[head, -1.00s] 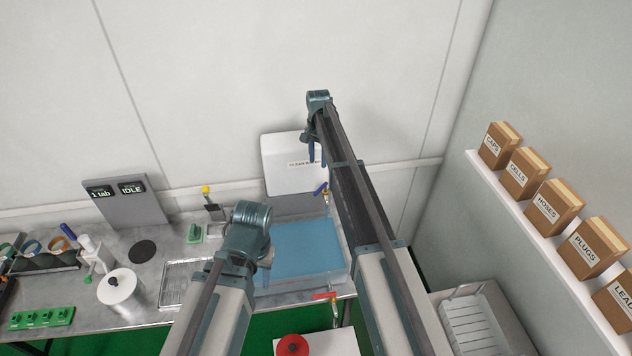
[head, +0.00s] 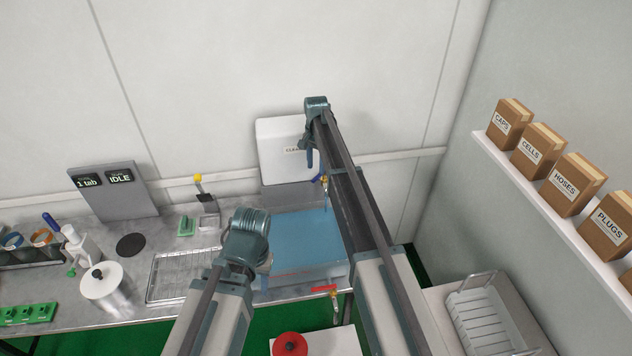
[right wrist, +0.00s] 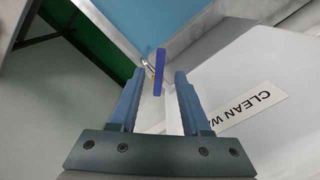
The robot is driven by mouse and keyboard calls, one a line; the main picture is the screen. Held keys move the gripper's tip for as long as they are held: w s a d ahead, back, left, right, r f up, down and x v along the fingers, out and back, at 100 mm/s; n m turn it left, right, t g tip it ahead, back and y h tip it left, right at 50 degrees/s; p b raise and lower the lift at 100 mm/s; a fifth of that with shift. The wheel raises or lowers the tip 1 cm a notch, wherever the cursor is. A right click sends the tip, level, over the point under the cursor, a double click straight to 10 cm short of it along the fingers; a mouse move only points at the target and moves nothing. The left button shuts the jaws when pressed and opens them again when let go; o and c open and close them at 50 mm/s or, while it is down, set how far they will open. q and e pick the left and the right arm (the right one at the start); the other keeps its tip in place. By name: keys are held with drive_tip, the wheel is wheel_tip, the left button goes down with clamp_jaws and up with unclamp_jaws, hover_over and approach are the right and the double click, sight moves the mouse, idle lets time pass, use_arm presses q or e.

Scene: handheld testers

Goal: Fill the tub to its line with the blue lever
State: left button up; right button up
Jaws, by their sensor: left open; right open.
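The tub (head: 300,277) stands at the right end of the bench with blue water in it; its fill line is not readable. The blue lever (head: 317,178) is on a brass tap below the white clean-water tank (head: 285,150). In the right wrist view, the blue lever (right wrist: 159,72) lies ahead between the open fingers, apart from them. My right gripper (head: 309,158) is open, in front of the tank's right edge, just above the lever; it fills the lower right wrist view (right wrist: 158,95). My left gripper (head: 264,264) is open, mostly hidden behind its wrist, near the tub's left side.
A red lever (head: 323,288) is on a tap at the tub's front. A wire rack (head: 182,277) lies left of the tub. Boxes (head: 568,184) line the right shelf. Bare wall is above the bench.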

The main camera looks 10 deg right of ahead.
sight(316, 177)
wheel_tip(316, 177, down, 4)
drive_tip(key=b, duration=0.3)
clamp_jaws()
idle(1.3)
